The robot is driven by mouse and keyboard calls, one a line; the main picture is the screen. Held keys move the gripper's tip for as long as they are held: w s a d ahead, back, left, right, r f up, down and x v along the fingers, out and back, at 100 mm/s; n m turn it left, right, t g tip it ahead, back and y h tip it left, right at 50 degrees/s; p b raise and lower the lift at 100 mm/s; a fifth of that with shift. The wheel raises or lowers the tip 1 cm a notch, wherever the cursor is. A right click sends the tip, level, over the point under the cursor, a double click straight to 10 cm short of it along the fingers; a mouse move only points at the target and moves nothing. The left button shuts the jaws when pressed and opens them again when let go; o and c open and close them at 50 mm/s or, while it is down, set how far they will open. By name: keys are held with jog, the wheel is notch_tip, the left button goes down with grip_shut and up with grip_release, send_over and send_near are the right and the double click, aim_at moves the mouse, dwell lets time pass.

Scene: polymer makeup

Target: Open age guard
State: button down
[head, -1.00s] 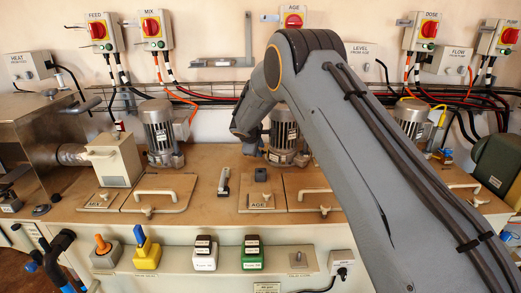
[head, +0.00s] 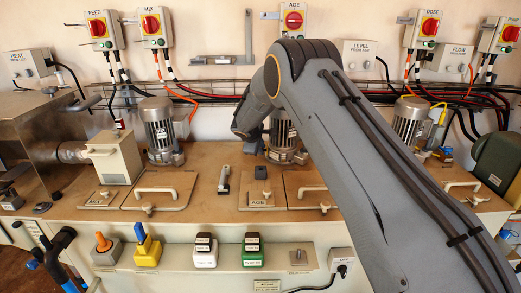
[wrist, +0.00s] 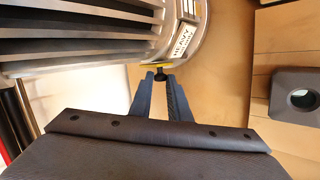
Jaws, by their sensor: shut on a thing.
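The finned grey motor housing (head: 284,130) stands on the bench behind the plate marked AGE, partly hidden by my arm. In the wrist view this housing (wrist: 75,45) fills the upper left and carries a label (wrist: 184,40) that begins with HEAVY. A small black knob (wrist: 160,75) with a yellow part sits at the housing's lower edge. My gripper (wrist: 161,80) has its two dark fingers closed around the knob. In the head view the fingers are hidden by my arm. I cannot tell whether the housing is the guard itself.
The AGE plate (head: 256,203) lies in front, with a dark block (head: 261,172) that has a round hole. A white handle (head: 315,189) is to its right. Another motor (head: 161,130) stands to the left. Cables (head: 215,98) run along the wall behind.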

jog(key=shift+w+a+f+b, duration=0.1)
jog(key=shift+f+b, duration=0.05)
jog(key=shift+b, duration=0.15)
jog(key=b, duration=0.1)
jog(key=m+h+b, duration=0.1)
jog(key=b, duration=0.1)
jog(key=shift+w+a+f+m, duration=0.1)
jog(key=shift+w+a+m, duration=0.15)
jog(key=shift+a+m, duration=0.1)
jog(key=m+h+b, duration=0.1)
jog(key=b, duration=0.2)
jog(key=w+a+m+g+h+b, duration=0.1)
jog(key=b, duration=0.2)
jog(key=shift+m+g, duration=0.3)
jog(key=shift+m, duration=0.05)
jog(key=m+b, duration=0.1)
jog(key=b, duration=0.2)
jog(key=m+g+b, duration=0.1)
jog(key=b, duration=0.2)
jog(key=shift+w+a+h, duration=0.25)
jog(key=shift+w+h, duration=0.1)
jog(key=shift+h, duration=0.05)
jog(key=shift+w+m+g+b, duration=0.15)
jog(key=shift+m+g+b, duration=0.15)
jog(key=shift+b, duration=0.75)
jog(key=shift+a+h+b, duration=0.1)
jog(key=shift+h+b, duration=0.2)
jog(key=shift+b, duration=0.05)
